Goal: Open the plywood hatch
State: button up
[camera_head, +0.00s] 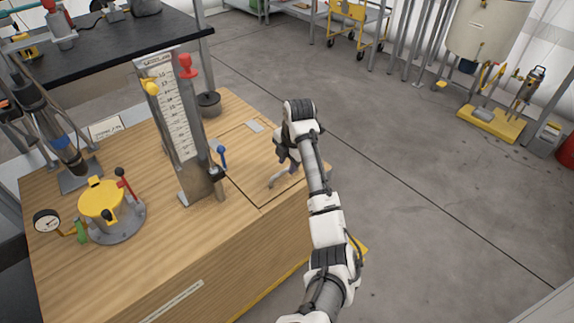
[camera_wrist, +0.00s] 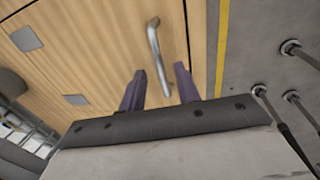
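The plywood hatch (camera_head: 246,160) is set into the right end of the wooden bench top and looks shut and level with it. Its bent grey handle (camera_head: 285,176) is near the right edge. In the wrist view the hatch (camera_wrist: 100,45) shows the metal handle (camera_wrist: 157,52) and two square grey plates. My gripper (camera_head: 286,160) is above the handle. In the wrist view my gripper (camera_wrist: 159,82) is open, with one dark finger on each side of the handle's lower end. Gaps show between the fingers and handle; I cannot tell how far the fingertips reach down.
A tall scale panel (camera_head: 173,115) with red and yellow knobs stands left of the hatch. A small blue lever (camera_head: 221,155) is close to the hatch's left edge. A yellow-topped device (camera_head: 101,201) stands farther left.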

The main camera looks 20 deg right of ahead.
jog(key=shift+w+f, duration=0.2)
jog(key=shift+f, duration=0.7)
jog(key=shift+c, duration=0.2)
grip_shut()
